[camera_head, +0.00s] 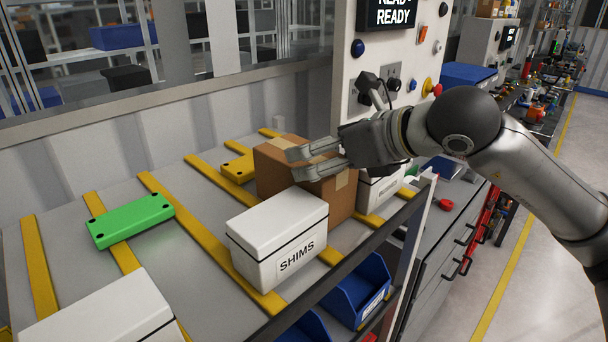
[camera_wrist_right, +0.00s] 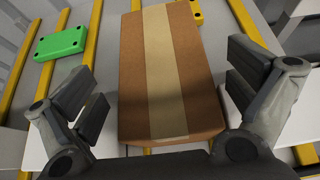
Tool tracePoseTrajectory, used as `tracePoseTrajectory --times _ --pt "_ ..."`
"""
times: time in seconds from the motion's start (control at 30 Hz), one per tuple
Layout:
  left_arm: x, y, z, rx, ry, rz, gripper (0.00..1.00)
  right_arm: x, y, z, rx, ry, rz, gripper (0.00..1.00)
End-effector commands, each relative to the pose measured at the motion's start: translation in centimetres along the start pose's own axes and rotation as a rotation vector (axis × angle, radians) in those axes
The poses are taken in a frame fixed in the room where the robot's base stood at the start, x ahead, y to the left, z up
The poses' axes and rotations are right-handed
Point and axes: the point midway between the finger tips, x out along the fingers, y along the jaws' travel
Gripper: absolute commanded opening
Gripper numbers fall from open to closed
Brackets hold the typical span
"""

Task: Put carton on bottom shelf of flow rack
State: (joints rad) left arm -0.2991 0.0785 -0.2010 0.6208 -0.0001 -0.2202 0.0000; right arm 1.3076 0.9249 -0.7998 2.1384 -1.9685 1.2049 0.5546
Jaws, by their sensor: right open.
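A brown cardboard carton (camera_head: 272,167) with a tan tape strip stands on the grey, yellow-striped shelf in the head view, behind the white SHIMS box (camera_head: 277,238). My right gripper (camera_head: 294,164) comes in from the right, just over the carton's top. In the right wrist view, the carton (camera_wrist_right: 135,75) fills the middle, between the two spread fingers of the open gripper (camera_wrist_right: 166,100). Gaps show between the carton and both fingers. Part of the carton's right side is hidden by the gripper in the head view. My left gripper is not in view.
A green block (camera_head: 130,220) lies left on the shelf, and a yellow block (camera_head: 238,168) lies behind the carton. Another white box (camera_head: 378,188) stands close on the right. A dark rail and blue bins (camera_head: 358,290) run along the front.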

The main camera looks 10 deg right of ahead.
Motion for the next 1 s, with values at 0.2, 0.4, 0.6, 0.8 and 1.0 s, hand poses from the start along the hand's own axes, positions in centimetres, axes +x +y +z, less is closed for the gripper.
tracePoseTrajectory --times 0.2,0.4,0.6,0.8,1.0 --pt "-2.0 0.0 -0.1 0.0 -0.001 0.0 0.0 2.8 0.1 0.1 0.003 0.004 0.003 1.0" --pt "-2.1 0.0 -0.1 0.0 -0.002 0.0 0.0 3.7 0.0 -0.2 0.001 0.002 0.001 1.0" --pt "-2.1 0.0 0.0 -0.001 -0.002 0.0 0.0 3.7 0.0 -0.2 0.0 0.001 0.001 0.91" --pt "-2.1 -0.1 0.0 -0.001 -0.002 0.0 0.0 3.7 0.0 -0.2 0.0 0.002 0.001 0.65" --pt "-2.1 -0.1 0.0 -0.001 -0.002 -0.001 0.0 3.7 0.0 -0.2 0.0 0.003 0.001 0.4"
